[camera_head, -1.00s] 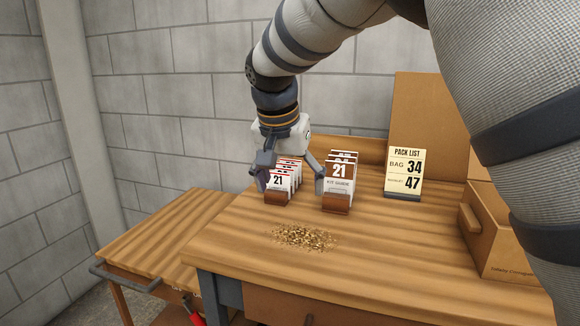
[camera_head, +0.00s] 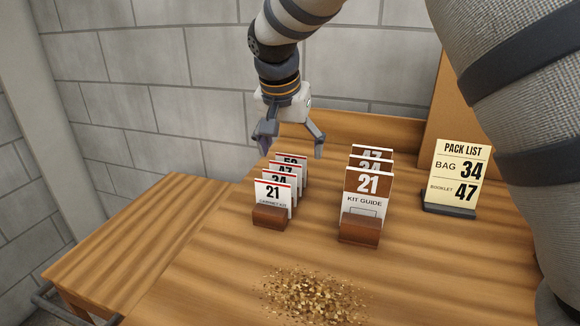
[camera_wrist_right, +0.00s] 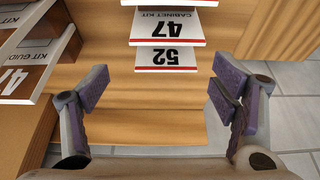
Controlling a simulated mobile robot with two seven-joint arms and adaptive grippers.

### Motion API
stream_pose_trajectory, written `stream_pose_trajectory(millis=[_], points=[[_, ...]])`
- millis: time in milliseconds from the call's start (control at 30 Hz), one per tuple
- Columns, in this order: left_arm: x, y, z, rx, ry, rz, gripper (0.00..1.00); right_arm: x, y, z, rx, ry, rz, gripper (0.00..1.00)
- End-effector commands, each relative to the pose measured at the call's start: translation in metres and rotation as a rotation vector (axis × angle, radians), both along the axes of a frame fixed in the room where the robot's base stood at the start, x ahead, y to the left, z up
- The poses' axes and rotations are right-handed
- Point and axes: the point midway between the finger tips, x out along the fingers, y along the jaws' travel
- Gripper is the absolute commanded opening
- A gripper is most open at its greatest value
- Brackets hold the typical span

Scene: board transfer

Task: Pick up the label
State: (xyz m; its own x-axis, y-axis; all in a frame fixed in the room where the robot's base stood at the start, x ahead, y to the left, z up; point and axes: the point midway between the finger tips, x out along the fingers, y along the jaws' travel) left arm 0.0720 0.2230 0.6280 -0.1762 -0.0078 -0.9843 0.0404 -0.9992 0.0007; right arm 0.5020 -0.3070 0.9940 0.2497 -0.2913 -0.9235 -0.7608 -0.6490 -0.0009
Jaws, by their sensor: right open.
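A row of white labels with red top edges stands in a brown wooden holder (camera_head: 270,217). The front label (camera_head: 273,194) reads 21 and CABINET KIT; 34, 47 and 52 show behind it. In the right wrist view, the 52 label (camera_wrist_right: 166,57) is nearest me, with the 47 label (camera_wrist_right: 168,30) beyond it. My right gripper (camera_head: 292,151) is open and empty, above and behind this row. In the wrist view its fingers (camera_wrist_right: 160,90) stand wide apart on either side, clear of the labels. My left gripper is out of view.
KIT GUIDE cards (camera_head: 367,185) stand in a second holder (camera_head: 360,229) to the right. A PACK LIST sign (camera_head: 458,175) reads BAG 34, BOOKLET 47. A pile of small brown bits (camera_head: 315,294) lies in front. The table left of the labels is clear.

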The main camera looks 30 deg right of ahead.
Motion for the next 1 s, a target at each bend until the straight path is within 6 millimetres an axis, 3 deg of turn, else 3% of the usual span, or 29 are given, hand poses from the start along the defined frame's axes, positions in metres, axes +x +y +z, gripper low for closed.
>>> stream_pose_trajectory(millis=[33,267,467,667,867,1000], points=[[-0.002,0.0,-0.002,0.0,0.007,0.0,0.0,0.003,-0.003,-0.011,0.0,0.006,-0.001,0.8],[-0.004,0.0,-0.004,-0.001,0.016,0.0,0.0,0.011,-0.01,-0.032,0.0,0.004,-0.001,0.8],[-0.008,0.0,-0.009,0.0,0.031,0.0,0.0,0.025,-0.02,-0.065,0.001,0.003,-0.001,0.8],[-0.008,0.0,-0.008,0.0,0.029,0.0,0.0,0.026,-0.021,-0.065,0.0,-0.003,0.001,0.8],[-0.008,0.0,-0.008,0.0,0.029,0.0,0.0,0.026,-0.021,-0.064,-0.001,-0.002,0.0,0.44],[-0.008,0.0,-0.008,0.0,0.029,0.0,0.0,0.025,-0.021,-0.065,0.0,-0.001,0.0,0.43]])
